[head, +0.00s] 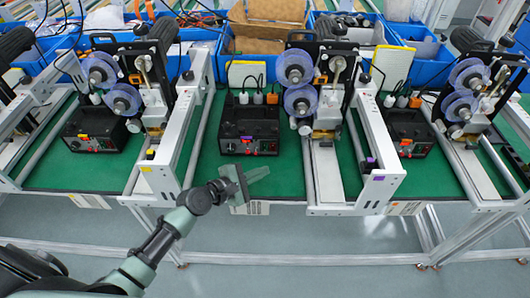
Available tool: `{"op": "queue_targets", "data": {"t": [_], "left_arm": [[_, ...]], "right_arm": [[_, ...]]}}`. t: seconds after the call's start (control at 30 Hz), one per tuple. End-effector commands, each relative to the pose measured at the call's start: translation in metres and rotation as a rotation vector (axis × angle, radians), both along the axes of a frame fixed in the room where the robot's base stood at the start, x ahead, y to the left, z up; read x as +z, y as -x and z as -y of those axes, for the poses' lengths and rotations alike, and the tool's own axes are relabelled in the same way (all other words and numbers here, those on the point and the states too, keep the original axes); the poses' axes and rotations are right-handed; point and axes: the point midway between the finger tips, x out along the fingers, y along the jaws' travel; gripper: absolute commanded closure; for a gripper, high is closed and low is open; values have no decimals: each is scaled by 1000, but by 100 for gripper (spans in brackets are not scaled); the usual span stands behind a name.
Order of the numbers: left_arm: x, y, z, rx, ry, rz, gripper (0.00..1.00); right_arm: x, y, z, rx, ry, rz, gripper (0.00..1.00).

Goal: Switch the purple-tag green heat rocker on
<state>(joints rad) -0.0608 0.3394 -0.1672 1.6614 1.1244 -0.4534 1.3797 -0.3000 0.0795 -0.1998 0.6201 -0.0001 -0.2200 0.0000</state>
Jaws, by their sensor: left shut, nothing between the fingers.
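A purple tag (372,163) sits on the white frame of the middle coder station. A black control box (250,122) stands on the green mat left of that station's reels. Its front panel (262,147) carries small controls with red and orange spots. The green heat rocker is too small to make out, and so is its position. My left gripper (250,181) is shut and empty, over the mat's front edge below the middle box and apart from it. My right gripper is out of view.
Similar stations stand left and right, with black boxes at the left (96,130) and right (408,133). The middle station's white frame (375,130) stands to the right of my gripper. Blue bins (420,62) line the back. The green mat (285,180) is partly clear.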

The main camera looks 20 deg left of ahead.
Motion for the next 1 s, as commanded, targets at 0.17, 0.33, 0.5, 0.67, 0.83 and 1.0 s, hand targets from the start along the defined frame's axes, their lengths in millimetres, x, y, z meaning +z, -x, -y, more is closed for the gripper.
{"op": "queue_targets", "data": {"t": [0.17,0.33,0.5,0.67,0.83,1.0], "left_arm": [[-9,-27,-8,1,-2,4,100],[-10,-46,-13,0,-1,1,100],[-11,-56,-16,0,-1,1,100],[-11,-59,-17,0,-1,-1,100],[-10,-59,-17,-1,0,-1,100],[-10,-59,-17,-1,0,-1,100]], "right_arm": [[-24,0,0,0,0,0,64],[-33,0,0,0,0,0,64],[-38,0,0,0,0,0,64],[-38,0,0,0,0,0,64],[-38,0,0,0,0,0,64],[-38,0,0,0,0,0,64]]}}
